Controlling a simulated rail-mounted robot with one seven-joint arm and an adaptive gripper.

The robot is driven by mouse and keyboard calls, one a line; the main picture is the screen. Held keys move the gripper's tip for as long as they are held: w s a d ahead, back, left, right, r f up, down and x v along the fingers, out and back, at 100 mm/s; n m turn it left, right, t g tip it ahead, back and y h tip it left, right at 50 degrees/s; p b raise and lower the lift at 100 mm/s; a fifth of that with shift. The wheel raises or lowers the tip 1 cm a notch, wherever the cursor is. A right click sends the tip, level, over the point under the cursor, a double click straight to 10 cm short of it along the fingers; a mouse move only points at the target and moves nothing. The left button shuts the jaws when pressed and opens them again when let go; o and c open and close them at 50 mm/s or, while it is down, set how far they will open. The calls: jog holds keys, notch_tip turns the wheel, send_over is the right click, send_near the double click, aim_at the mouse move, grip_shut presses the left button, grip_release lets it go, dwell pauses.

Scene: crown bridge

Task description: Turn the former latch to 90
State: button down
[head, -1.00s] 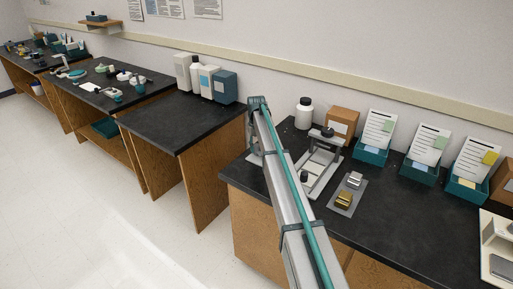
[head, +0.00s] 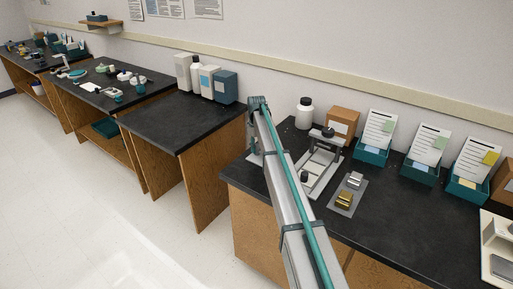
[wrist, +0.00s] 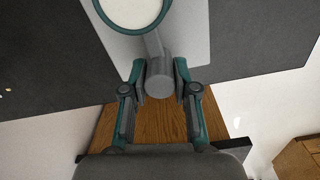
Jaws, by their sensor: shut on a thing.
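In the wrist view a grey lever with a round knob (wrist: 159,82), which looks like the former latch, reaches from a white disc with a teal ring (wrist: 132,8). My gripper (wrist: 159,70) is shut on the knob, one finger on each side. The lever leans slightly, with its knob end toward my palm. In the head view my arm covers the gripper and the latch. A grey press-like device (head: 325,150) on a pale base stands on the dark bench just right of my arm.
A grey mat (head: 345,201) with a silver block (head: 354,180) and a gold block (head: 345,198) lies right of the device. Teal bins (head: 372,155) with cards line the wall.

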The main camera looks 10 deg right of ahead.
aim_at(256, 144)
jog(key=c, duration=0.9)
grip_release()
notch_tip(256, 144, up, 12)
